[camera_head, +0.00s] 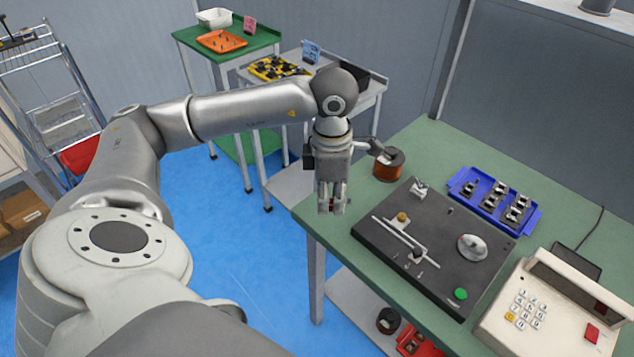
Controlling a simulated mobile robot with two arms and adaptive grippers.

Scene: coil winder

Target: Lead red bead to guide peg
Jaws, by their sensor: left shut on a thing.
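My left gripper (332,207) points down just off the left edge of the green workbench, left of the black winder board (374,240). Its fingers are shut, and a small hint of red, the red bead (334,206), shows between the tips; the fingers hide most of it. Any wire from the bead is too fine to make out. The board carries a brass-coloured knob (403,217), a pale slotted bar, a silver disc (472,247) and a green button (460,294). I cannot tell which small post is the guide peg. My right gripper is out of view.
A copper wire spool (388,165) stands behind the board, close to my left wrist. A blue tray (468,176) of small parts lies behind it to the right. A beige keypad machine (520,325) fills the front right. Blue floor is open left of the bench.

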